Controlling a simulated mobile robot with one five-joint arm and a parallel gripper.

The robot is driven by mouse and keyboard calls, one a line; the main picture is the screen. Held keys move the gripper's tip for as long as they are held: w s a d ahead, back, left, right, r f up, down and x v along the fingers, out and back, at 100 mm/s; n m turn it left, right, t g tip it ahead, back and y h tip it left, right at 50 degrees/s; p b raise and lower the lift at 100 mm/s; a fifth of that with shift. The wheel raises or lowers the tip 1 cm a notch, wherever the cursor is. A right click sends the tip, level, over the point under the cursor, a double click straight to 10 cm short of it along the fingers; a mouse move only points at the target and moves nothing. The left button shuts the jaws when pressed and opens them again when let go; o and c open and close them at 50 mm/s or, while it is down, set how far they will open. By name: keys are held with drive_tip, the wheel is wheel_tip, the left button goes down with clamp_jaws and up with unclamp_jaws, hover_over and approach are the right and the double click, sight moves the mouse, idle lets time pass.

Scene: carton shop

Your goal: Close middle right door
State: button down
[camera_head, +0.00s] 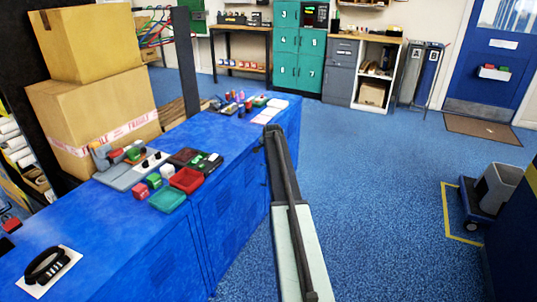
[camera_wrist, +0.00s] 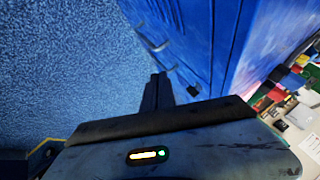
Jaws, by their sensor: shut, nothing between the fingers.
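The long blue counter (camera_head: 120,235) runs along the left in the head view, with panel outlines on its front. The wrist view shows the blue front (camera_wrist: 210,35) close up, with several small handles, one at the top (camera_wrist: 157,45). I cannot tell which panel is the middle right door, or whether one stands ajar. My gripper (camera_head: 272,131) is beside the counter front at the far end of my arm. In the wrist view my gripper (camera_wrist: 157,80) points along the front, its dark fingers together and empty. My arm hides part of the front.
Teal lockers (camera_head: 298,62) stand at the back wall. A trolley with a grey bin (camera_head: 497,185) is at the right. The blue floor (camera_head: 370,170) between is clear.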

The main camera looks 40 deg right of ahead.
drive_tip(key=s+r+p, duration=0.8)
drive_tip(key=shift+s, duration=0.2)
drive_tip(key=s+a+f+n+g+y, duration=0.1)
drive_tip(key=s+a+n, duration=0.3)
drive_tip(key=a, duration=0.9)
drive_tip(key=s+a+f+n+g+y, duration=0.1)
drive_tip(key=s+a+f+n+g, duration=0.2)
drive_tip(key=a, duration=1)
drive_tip(key=s+a+n+y, duration=0.2)
drive_tip(key=s+a+n, duration=0.3)
drive_tip(key=a, duration=0.8)
drive_tip(key=s+a+n+g, duration=0.2)
drive_tip(key=s+a+n, duration=0.2)
drive_tip(key=s+a, duration=0.9)
wheel_tip(320, 180, up, 15)
drive_tip(key=w+p, duration=0.1)
drive_tip(key=p, duration=1.4)
drive_tip(key=shift+d+p, duration=0.3)
drive_tip(key=shift+d, duration=0.1)
